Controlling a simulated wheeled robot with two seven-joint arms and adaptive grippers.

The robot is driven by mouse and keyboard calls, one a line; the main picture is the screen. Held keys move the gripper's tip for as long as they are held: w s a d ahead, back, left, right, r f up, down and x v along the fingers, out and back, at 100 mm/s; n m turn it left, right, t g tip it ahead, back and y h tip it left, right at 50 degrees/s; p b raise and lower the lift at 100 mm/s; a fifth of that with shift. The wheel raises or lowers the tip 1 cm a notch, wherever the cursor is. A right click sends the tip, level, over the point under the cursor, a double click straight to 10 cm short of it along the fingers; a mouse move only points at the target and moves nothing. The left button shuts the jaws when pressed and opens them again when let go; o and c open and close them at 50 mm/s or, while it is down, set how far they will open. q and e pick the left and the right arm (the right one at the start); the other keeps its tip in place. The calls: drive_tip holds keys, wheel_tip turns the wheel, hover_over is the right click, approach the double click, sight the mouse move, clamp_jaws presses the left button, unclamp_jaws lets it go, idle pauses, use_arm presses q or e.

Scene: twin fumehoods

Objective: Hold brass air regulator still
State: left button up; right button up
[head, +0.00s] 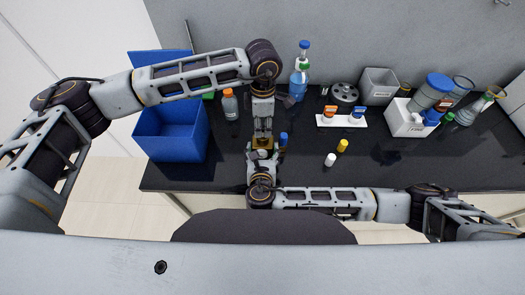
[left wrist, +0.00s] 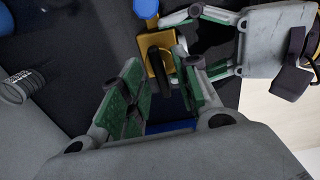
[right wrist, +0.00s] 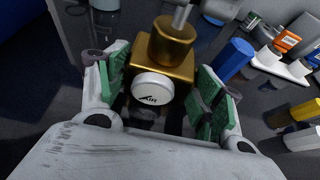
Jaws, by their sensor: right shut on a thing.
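The brass air regulator (head: 262,143) is at the front edge of the black bench, below my left gripper in the head view. In the right wrist view the brass body (right wrist: 170,62) carries a white round cap marked AIR (right wrist: 152,88). My right gripper (right wrist: 155,73) is shut on it, with a green-padded finger at each side. In the left wrist view the regulator (left wrist: 155,42) shows as a yellow block with a dark round part. My left gripper (left wrist: 155,85) is open close to it, its green-padded fingers apart; contact is unclear.
A blue bin (head: 170,135) stands at the left. An orange-capped bottle (head: 230,104) and a blue-capped bottle (head: 299,75) stand behind my left gripper. White and yellow caps (head: 342,146) lie to the right. A white rack (head: 341,121) and box (head: 405,120) stand farther back.

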idle(0.3)
use_arm(q)
drive_tip(key=shift+r, duration=2.95)
use_arm(e)
drive_tip(key=o, duration=1.6)
drive_tip(key=shift+o, duration=0.2)
drive_tip(key=shift+s, duration=0.1)
drive_tip(key=shift+v, duration=5.9)
use_arm(q)
drive_tip(key=shift+s, duration=0.1)
